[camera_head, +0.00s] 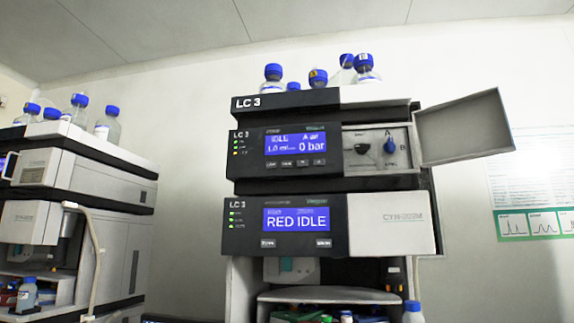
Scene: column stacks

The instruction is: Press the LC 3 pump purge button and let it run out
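The LC 3 pump module (250,148) is the upper unit of the middle stack. Its blue screen (295,143) reads IDLE and 0 bar. A row of several small dark buttons (295,163) runs under the screen; their labels are too small to read, so I cannot tell which is purge. Right of the screen is an open recess (375,165) with a black knob (361,148) and a blue knob (389,147). Its door (463,128) is swung open to the right. My gripper is not in view.
Below the pump, another LC 3 module (390,222) has a screen reading RED IDLE. Blue-capped bottles (273,77) stand on top of the stack. Another stack (80,170) stands at left. A poster (535,185) hangs on the right wall.

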